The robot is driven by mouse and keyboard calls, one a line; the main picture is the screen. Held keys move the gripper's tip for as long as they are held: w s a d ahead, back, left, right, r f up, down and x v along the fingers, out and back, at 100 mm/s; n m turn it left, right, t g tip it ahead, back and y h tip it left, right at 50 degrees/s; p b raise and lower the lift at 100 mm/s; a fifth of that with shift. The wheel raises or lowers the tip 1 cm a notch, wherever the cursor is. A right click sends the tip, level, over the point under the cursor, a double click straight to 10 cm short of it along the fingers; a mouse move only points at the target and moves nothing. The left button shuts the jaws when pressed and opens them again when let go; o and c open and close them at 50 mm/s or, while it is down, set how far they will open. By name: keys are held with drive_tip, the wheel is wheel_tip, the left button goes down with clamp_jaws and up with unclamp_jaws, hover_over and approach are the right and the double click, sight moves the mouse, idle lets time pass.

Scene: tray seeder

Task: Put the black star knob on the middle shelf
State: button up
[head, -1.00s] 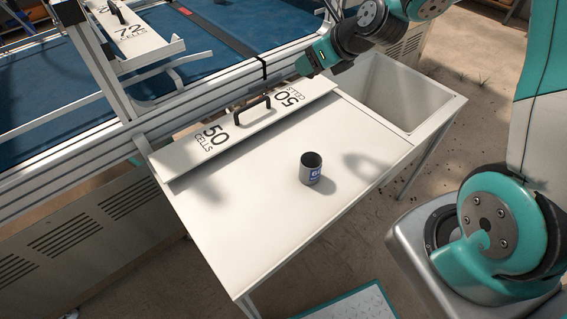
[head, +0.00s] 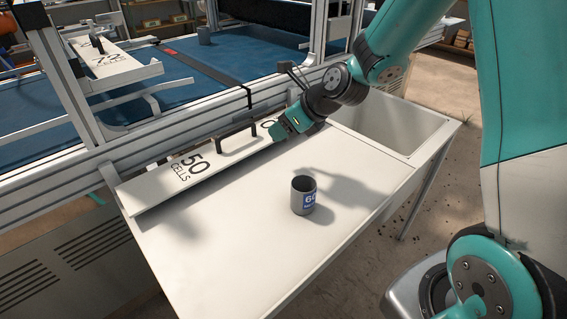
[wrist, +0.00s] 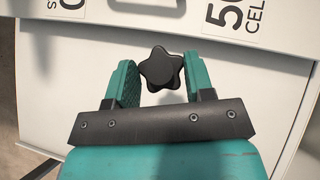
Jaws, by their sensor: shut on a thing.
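The black star knob (wrist: 162,68) is between the two teal fingers of my gripper (wrist: 160,82) in the wrist view, and the gripper is shut on it. In the head view my gripper (head: 280,132) is over the right end of the long white 50-cells plate, near the back edge of the white table. The knob cannot be made out there. Shelves with goods show in the far background at top left (head: 150,22) and top right (head: 458,42). I cannot tell which one is the middle shelf.
A grey mug with a blue label (head: 304,196) stands on the white table (head: 235,225). The 50-cells plate (head: 150,192) has a black handle (head: 236,138). A sink basin (head: 385,125) is at the right. The seeder frame (head: 150,132) runs behind. The table's front is clear.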

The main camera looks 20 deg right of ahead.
wheel_tip(320, 180, down, 8)
drive_tip(key=shift+f+b, duration=0.25)
drive_tip(key=shift+b, duration=0.8)
drive_tip(key=o, duration=0.9)
drive_tip(key=shift+f, duration=0.1)
drive_tip(key=shift+c, duration=0.2)
drive_tip(key=shift+o, duration=0.3)
